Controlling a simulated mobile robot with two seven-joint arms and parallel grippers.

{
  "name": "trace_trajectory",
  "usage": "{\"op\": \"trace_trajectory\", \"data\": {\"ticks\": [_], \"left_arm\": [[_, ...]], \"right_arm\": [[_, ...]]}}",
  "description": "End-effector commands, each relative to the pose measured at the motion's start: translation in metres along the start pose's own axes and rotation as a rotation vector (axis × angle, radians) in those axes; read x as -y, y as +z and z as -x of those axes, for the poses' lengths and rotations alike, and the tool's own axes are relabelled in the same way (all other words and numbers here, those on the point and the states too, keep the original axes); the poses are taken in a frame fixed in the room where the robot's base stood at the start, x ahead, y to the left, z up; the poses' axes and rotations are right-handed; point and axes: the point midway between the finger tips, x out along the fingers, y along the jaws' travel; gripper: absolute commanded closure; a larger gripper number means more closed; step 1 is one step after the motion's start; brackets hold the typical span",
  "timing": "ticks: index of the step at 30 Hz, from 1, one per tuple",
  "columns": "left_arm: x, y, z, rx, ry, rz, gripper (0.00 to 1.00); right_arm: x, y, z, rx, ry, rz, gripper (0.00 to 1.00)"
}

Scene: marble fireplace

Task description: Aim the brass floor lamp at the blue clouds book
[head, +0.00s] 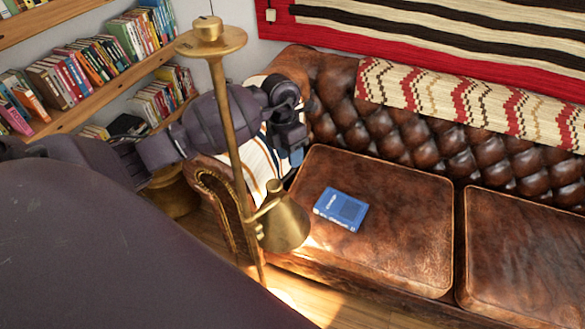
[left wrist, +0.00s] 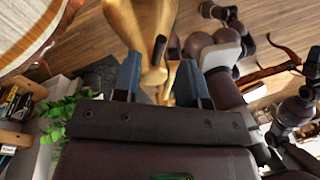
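The brass floor lamp (head: 222,110) stands in front of the leather sofa. Its cone-shaped shade (head: 285,226) hangs low on the pole and points down, with a bright patch on the floor below it. The blue clouds book (head: 340,208) lies flat on the left seat cushion, right of the shade. My left gripper (head: 296,157) is behind the pole, above the shade in the picture. In the left wrist view its blue fingers (left wrist: 160,78) are apart, with brass lamp parts (left wrist: 140,25) showing beyond and between them. Contact with the lamp cannot be told. My right gripper is not seen.
The tufted leather sofa (head: 405,255) fills the right side, with a patterned throw (head: 450,95) on its backrest. Bookshelves (head: 90,85) are at the upper left. A striped cushion (head: 262,160) lies near my left wrist. Wooden floor shows at the bottom.

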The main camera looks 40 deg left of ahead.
Motion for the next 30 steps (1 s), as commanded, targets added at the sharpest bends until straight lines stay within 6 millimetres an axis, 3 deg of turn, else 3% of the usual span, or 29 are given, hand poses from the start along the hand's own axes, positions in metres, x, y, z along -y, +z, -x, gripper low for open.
{"op": "trace_trajectory", "data": {"ticks": [3,9,21,30], "left_arm": [[0.0,0.0,-0.02,-0.001,-0.003,0.001,0.61],[0.0,0.0,-0.041,-0.001,-0.002,0.0,0.61],[0.0,0.0,-0.046,0.001,0.0,0.0,0.61],[0.0,0.0,-0.046,0.0,0.0,0.0,1.0]], "right_arm": [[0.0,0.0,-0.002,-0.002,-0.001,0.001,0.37],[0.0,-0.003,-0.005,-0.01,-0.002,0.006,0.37],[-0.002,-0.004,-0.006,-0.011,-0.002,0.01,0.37],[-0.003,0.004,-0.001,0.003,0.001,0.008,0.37]]}}
